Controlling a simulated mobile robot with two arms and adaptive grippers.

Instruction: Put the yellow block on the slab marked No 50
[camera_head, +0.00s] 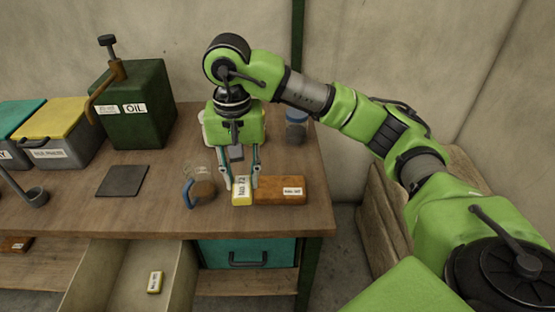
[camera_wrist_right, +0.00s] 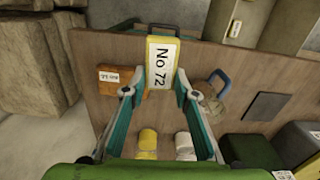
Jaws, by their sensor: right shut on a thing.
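My right gripper (camera_head: 240,184) is shut on a yellow block (camera_head: 242,197) with a white label. In the wrist view the block (camera_wrist_right: 150,77) sits between both fingertips (camera_wrist_right: 160,88), and its label reads "No 72". The block is at the table's front part, just left of an orange-brown brick (camera_head: 290,194) whose small label I cannot read; the brick also shows in the wrist view (camera_wrist_right: 112,88). I cannot tell whether the block touches the table. I can read no "No 50" mark on any slab. My left gripper is not in view.
A jug with a blue handle (camera_head: 202,188) stands close left of the block. A flat dark plate (camera_head: 122,181) lies farther left. A jar (camera_head: 297,128) stands behind the brick. An open drawer (camera_head: 125,275) holds another yellow block (camera_head: 155,282).

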